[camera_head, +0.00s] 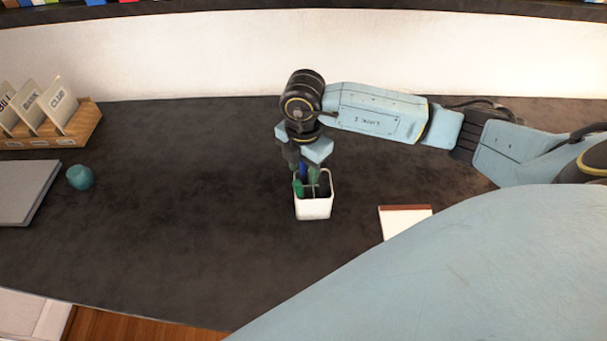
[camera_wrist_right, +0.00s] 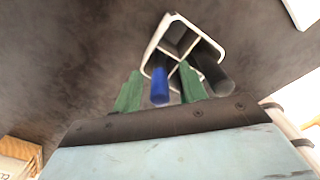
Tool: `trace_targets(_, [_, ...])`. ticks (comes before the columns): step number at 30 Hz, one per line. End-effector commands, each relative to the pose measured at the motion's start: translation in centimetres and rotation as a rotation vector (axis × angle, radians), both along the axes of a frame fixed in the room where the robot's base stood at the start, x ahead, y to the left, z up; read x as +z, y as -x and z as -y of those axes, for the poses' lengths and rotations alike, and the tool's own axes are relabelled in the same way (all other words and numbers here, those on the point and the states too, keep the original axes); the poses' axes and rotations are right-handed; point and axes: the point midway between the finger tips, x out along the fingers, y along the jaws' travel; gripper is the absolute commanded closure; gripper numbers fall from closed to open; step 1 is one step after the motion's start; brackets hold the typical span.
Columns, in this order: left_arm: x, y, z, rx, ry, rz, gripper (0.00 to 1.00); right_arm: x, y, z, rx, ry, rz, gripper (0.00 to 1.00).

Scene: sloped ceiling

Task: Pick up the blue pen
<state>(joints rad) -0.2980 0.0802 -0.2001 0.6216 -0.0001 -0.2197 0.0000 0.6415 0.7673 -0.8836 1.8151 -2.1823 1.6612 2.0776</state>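The blue pen (camera_head: 304,171) stands in a white divided pen holder (camera_head: 314,209) near the middle of the desk. In the right wrist view the blue pen (camera_wrist_right: 160,86) leans out of the holder (camera_wrist_right: 155,40) toward the camera. My right gripper (camera_head: 306,178) points down over the holder. Its green-tipped fingers (camera_wrist_right: 161,90) are open, one on each side of the blue pen, with a visible gap on both sides. A dark pen (camera_wrist_right: 214,72) stands beside the right finger in the holder. The lower part of the blue pen is hidden inside the holder. My left gripper is out of view.
A white pad with a brown edge (camera_head: 405,221) lies right of the holder. A wooden card rack (camera_head: 80,130), a teal cup (camera_head: 80,177) and a grey laptop-like slab (camera_head: 22,190) are at the left. The dark desk (camera_head: 190,230) between is clear.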

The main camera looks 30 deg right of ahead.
Motion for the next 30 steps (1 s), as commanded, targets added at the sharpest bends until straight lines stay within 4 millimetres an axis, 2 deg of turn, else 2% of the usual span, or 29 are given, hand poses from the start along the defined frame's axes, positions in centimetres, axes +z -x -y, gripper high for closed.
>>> trace_targets(1, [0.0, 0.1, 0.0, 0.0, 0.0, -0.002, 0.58, 0.0, 0.0, 0.0, 0.0, 0.0, 0.0, 0.64])
trace_targets(9, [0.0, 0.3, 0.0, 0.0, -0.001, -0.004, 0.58, 0.0, 0.0, 0.0, 0.0, 0.0, 0.0, 0.99])
trace_targets(17, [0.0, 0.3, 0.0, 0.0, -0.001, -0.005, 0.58, 0.2, 0.0, 0.0, 0.0, 0.0, 0.0, 1.0])
trace_targets(20, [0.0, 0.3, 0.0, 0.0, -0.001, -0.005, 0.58, 0.9, -0.1, 0.0, 0.0, 0.001, 0.001, 1.0])
trace_targets(30, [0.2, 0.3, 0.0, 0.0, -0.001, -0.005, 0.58, 7.5, -0.1, 0.0, 0.001, 0.0, 0.005, 1.0])
